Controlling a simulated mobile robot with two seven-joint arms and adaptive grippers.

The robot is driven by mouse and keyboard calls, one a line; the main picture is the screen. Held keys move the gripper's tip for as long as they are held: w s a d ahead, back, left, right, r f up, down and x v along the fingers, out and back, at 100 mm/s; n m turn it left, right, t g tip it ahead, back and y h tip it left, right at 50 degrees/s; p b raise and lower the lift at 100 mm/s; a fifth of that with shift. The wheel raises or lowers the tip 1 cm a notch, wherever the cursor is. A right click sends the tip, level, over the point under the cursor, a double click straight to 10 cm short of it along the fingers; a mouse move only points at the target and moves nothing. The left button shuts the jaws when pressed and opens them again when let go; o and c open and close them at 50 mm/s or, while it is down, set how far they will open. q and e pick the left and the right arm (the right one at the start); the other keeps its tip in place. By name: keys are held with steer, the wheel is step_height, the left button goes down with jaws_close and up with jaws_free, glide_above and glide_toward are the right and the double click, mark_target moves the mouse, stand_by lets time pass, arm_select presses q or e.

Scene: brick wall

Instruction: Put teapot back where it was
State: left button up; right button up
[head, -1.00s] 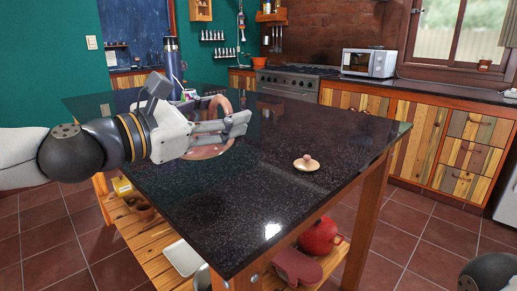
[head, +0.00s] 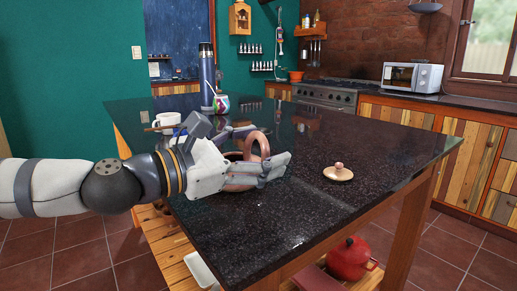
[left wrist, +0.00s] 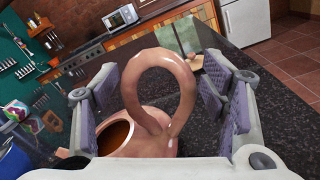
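The teapot (head: 233,156) is pinkish-brown with a tall loop handle and stands on the dark stone tabletop (head: 300,225), partly hidden by my left gripper. In the left wrist view its open-topped body (left wrist: 150,146) shows low in the picture, with the handle rising between the fingers. My left gripper (head: 262,156) is open, with a finger on either side of the handle; gaps show on both sides in the wrist view. My right gripper is not in view.
A dark blue flask (head: 206,80), a colourful cup (head: 221,104) and a white mug (head: 167,121) stand at the far left of the table. A red pot (head: 348,258) sits on the lower shelf. The tabletop around the lid is clear.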

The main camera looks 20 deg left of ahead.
arm_select(q)
steer(key=shift+r, duration=0.1)
steer(key=shift+s+a+r, duration=0.1)
steer(key=shift+a+r, duration=0.05)
steer(key=p+v, duration=0.3)
steer(key=v, duration=0.8)
steer(key=shift+s+a+r+p, duration=0.15)
steer(key=shift+s+p, duration=0.1)
steer(key=shift+p, duration=0.15)
steer(key=shift+f, duration=0.3)
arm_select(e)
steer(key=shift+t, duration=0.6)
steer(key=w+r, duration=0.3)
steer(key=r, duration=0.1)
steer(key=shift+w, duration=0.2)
